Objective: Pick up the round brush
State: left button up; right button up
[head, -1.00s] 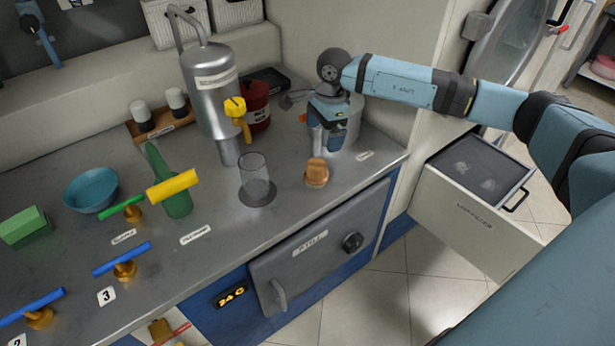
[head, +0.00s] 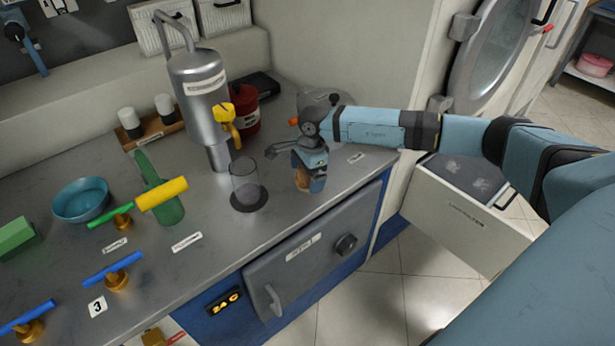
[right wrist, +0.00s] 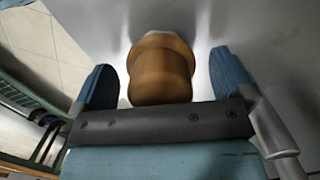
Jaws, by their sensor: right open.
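The round brush (head: 301,179) is a small brown wooden knob on the grey counter, near its front right edge. My right gripper (head: 309,182) is down at the brush and hides part of it in the head view. In the right wrist view the brush (right wrist: 160,68) stands between the two blue fingers of my right gripper (right wrist: 164,80). A gap shows on each side of it, so the gripper is open around it and not closed on it. A pale part shows below the wooden body. My left gripper is not in view.
A clear glass cylinder (head: 247,184) stands left of the brush, with a steel tank (head: 203,90) behind it. A red can (head: 245,115) is farther back. The counter just left of the brush is bare.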

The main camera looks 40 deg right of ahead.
jog(key=shift+r, duration=0.1)
jog(key=c, duration=1.1)
notch_tip(320, 180, up, 20)
jog(key=o, duration=0.5)
jog(key=shift+c, duration=1.4)
